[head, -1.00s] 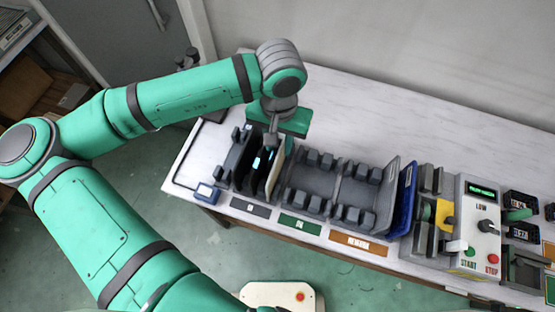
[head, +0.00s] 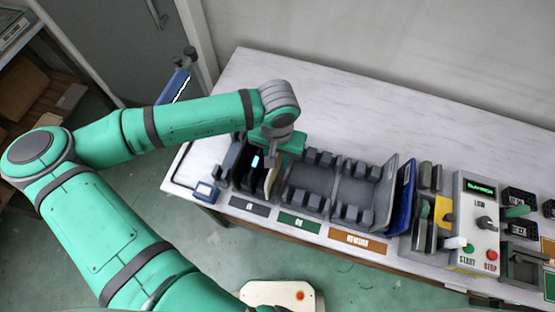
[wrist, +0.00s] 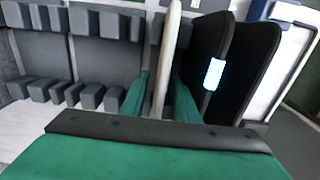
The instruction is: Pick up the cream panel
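The cream panel (head: 271,181) stands upright in the rack at its left end, mostly hidden by my gripper in the head view. In the wrist view the cream panel (wrist: 170,45) shows edge-on as a thin pale strip. My gripper (head: 275,155) is down over it. In the wrist view my green fingers (wrist: 163,95) lie one on each side of the panel. A gap shows between the left finger and the panel, so the gripper looks open around it. The right finger's clearance is hard to judge.
Black panels with a lit white patch (wrist: 215,73) stand close to the right of the cream panel in the wrist view. Empty grey slots (head: 330,185) lie on its other side. A blue panel (head: 405,195) and a control box (head: 478,225) stand farther right.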

